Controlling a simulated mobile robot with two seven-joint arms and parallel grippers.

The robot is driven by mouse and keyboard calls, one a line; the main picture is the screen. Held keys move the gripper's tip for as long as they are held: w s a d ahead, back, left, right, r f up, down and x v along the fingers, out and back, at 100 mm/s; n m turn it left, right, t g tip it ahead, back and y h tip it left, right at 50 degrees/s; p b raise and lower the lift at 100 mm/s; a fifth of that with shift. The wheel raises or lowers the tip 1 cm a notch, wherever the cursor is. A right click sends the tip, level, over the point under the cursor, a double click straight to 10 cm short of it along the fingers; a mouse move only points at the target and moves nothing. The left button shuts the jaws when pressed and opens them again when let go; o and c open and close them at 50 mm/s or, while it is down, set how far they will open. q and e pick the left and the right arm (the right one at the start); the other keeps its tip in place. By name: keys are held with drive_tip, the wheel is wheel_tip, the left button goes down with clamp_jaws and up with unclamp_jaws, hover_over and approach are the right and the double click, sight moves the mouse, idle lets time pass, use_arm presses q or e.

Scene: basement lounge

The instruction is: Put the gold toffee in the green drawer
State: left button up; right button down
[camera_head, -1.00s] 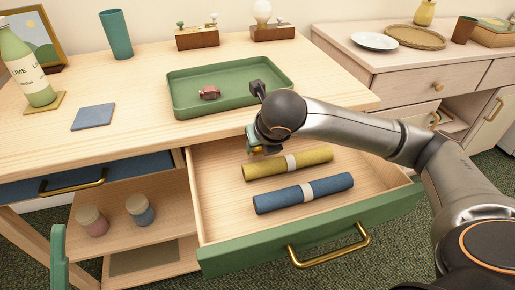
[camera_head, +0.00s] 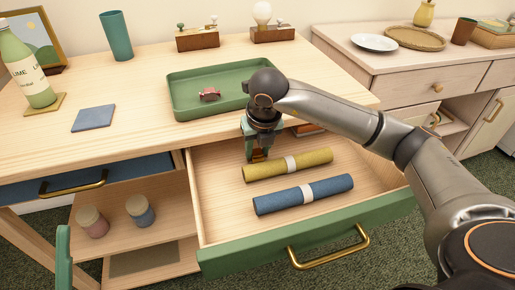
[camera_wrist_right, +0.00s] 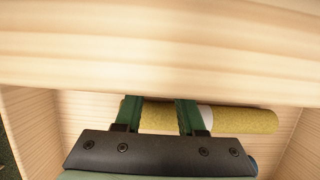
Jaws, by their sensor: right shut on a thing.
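The green drawer (camera_head: 310,236) is pulled open, with a pale wood inside and a brass handle. My right gripper (camera_head: 257,156) points down inside it near the back, behind a yellow roll. It is shut on a small gold-brown thing, the gold toffee (camera_head: 258,154), mostly covered by the fingers. In the right wrist view the green fingers (camera_wrist_right: 158,112) stand apart near the back wall, the yellow roll beyond; the toffee cannot be made out there. Whether the toffee touches the drawer floor, I cannot tell.
A yellow roll (camera_head: 262,172) and a blue roll (camera_head: 276,202) lie in the drawer. A reddish sweet (camera_head: 209,94) sits on the green tray (camera_head: 183,103). A blue drawer (camera_head: 130,168) is at left. Bare drawer floor (camera_head: 219,204) shows left of the rolls.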

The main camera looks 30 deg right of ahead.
drive_tip(key=c, duration=0.5)
unclamp_jaws()
use_arm(q)
drive_tip(key=shift+s+r, duration=0.1)
use_arm(e)
drive_tip(key=shift+r, duration=0.15)
drive_tip(key=p+v, duration=0.1)
drive_tip(key=v, duration=0.4)
drive_tip(key=shift+r+p, duration=0.3)
drive_tip(key=shift+p, duration=0.1)
use_arm(q)
drive_tip(key=w+f+n+g+y, duration=0.2)
drive_tip(key=w+f+n+y, duration=0.1)
drive_tip(key=f, duration=0.4)
drive_tip(key=w+a+f+n+g+y+p, duration=0.1)
drive_tip(key=w+f+n+y, duration=0.2)
drive_tip(key=f, duration=0.4)
drive_tip(key=shift+a+g+y, duration=0.2)
drive_tip(key=shift+g+y, duration=0.2)
drive_tip(key=shift+y, duration=0.5)
use_arm(e)
drive_tip(key=v, duration=0.6)
drive_tip(key=shift+s+r, duration=0.15)
drive_tip(key=shift+s, duration=0.05)
